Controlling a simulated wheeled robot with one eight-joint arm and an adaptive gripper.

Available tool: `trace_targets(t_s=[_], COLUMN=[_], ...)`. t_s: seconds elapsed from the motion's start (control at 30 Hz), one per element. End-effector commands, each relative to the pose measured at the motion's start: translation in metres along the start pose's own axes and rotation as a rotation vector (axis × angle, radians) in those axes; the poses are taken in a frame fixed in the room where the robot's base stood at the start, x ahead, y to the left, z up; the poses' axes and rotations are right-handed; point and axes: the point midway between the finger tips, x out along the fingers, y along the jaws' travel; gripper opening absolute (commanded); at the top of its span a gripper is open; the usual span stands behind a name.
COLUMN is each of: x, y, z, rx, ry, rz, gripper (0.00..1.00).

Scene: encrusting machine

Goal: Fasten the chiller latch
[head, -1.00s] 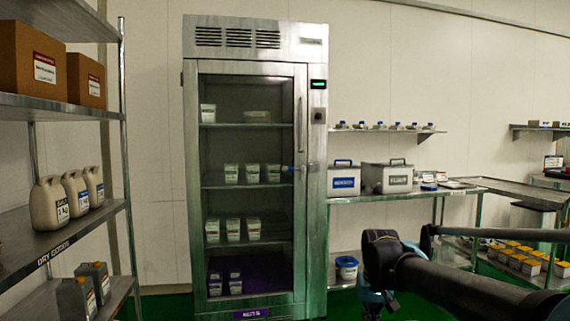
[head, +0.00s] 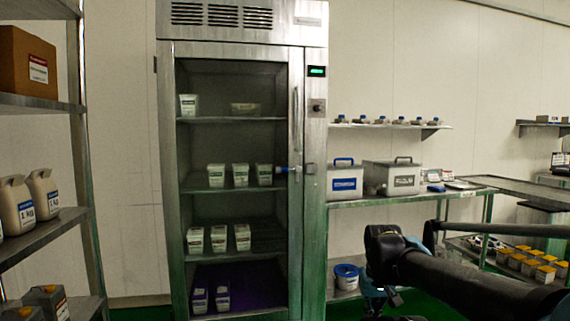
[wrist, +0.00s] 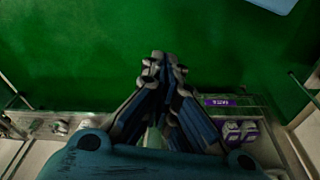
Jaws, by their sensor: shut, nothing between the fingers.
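The chiller (head: 167,180) is a tall steel cabinet with a closed-looking glass door, standing left of centre in the head view.
A steel shelf rack (head: 88,190) stands close on the left. Right of the chiller, a steel table (head: 408,196) holds two grey bins (head: 345,181), under a wall shelf (head: 390,126) of small containers. Green floor shows below. My arm crosses the lower right.

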Motion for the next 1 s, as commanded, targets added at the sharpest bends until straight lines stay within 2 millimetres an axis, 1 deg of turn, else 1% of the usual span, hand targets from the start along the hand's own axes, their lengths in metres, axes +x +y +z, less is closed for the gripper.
trace_targets(t_s=[0.13, 0.17, 0.2, 0.27, 0.37, 0.47, 0.5, 0.57, 0.6, 0.67, 0.7, 0.77, 0.8, 0.87, 0.9, 0.97, 1.0], x=[0.000, -0.006, -0.010, -0.018, -0.040, -0.073, -0.088, -0.110, -0.125, -0.146, -0.161, -0.182, -0.196, -0.217, -0.231, -0.252, -0.266], y=[0.000, 0.000, -0.001, -0.001, -0.003, -0.009, -0.013, -0.020, -0.025, -0.034, -0.042, -0.053, -0.062, -0.076, -0.086, -0.102, -0.114], z=[-0.001, 0.004, 0.002, -0.007, -0.040, -0.087, -0.108, -0.140, -0.161, -0.193, -0.214, -0.245, -0.266, -0.296, -0.316, -0.345, -0.364], rx=[0.000, -0.001, -0.003, -0.007, -0.019, -0.038, -0.045, -0.057, -0.064, -0.076, -0.084, -0.096, -0.104, -0.116, -0.124, -0.136, -0.146], ry=[0.001, 0.011, 0.019, 0.033, 0.074, 0.138, 0.168, 0.212, 0.243, 0.287, 0.317, 0.363, 0.393, 0.438, 0.468, 0.512, 0.541], rz=[0.000, 0.000, 0.001, 0.003, 0.008, 0.014, 0.014, 0.015, 0.015, 0.011, 0.008, 0.003, -0.003, -0.011, -0.018, -0.031, -0.039], gripper=[0.00, 0.00, 0.00, 0.00, 0.00, 0.00, 0.00, 0.00, 0.00, 0.00, 0.00, 0.00, 0.00, 0.00, 0.00, 0.00, 0.00])
